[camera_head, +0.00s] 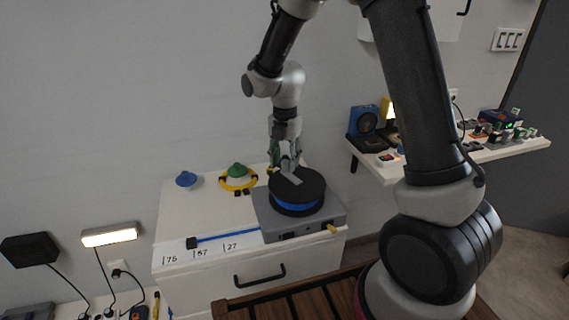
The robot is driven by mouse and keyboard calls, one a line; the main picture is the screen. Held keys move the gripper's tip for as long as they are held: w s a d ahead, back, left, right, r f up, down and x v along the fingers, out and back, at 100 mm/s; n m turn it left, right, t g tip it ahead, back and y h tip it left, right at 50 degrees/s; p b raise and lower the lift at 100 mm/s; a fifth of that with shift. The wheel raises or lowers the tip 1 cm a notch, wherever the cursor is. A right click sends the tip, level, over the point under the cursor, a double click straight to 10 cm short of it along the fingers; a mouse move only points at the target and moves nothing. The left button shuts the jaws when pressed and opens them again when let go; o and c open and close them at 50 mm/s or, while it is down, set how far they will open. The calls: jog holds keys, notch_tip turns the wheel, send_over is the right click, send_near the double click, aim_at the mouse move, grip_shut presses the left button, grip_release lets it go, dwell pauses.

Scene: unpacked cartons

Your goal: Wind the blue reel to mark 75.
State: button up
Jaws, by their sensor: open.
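The reel (297,192) is a black drum with a blue band, on a grey base on top of a white cabinet. A grey bar lies on its top face. A blue strip (228,237) runs left from the reel along the cabinet's front edge and ends in a small black block (192,243). The block is by the label 57 (200,253). Labels 75 (170,260) and 27 (231,246) stand to its left and right. My gripper (288,170) is open, pointing down just above the reel's top near the bar; contact cannot be told.
A blue knob (187,180) and a green knob in a yellow ring (238,175) stand at the cabinet's back left. A wall shelf (449,152) with several small items is at right. A wooden slatted surface (302,303) lies in front.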

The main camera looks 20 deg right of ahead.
jog(key=shift+f, duration=0.8)
grip_shut()
